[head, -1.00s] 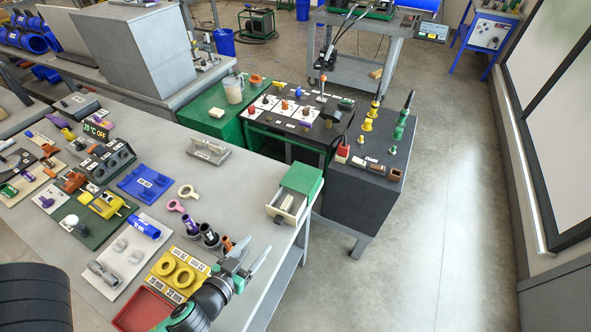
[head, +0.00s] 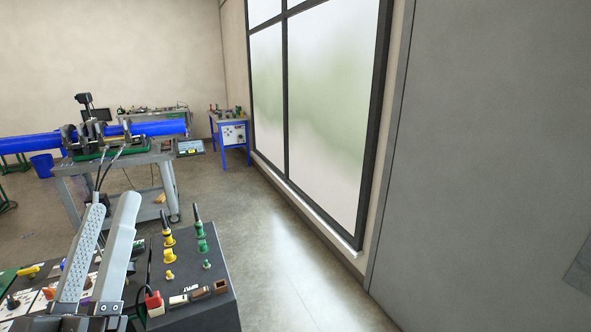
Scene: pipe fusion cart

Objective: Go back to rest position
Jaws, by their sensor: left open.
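My left gripper (head: 108,238) rises from the lower left of the head view, its two long grey fingers pointing up and away. The fingers stand apart with nothing between them, so it is open and empty. It appears in front of the dark cart (head: 202,300) and covers part of that top. My right gripper is not in view.
Behind stands a grey cart (head: 120,172) with a blue pipe (head: 158,128). A blue workbench (head: 232,135) is farther back. Open floor (head: 275,265) lies before the window (head: 320,110).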

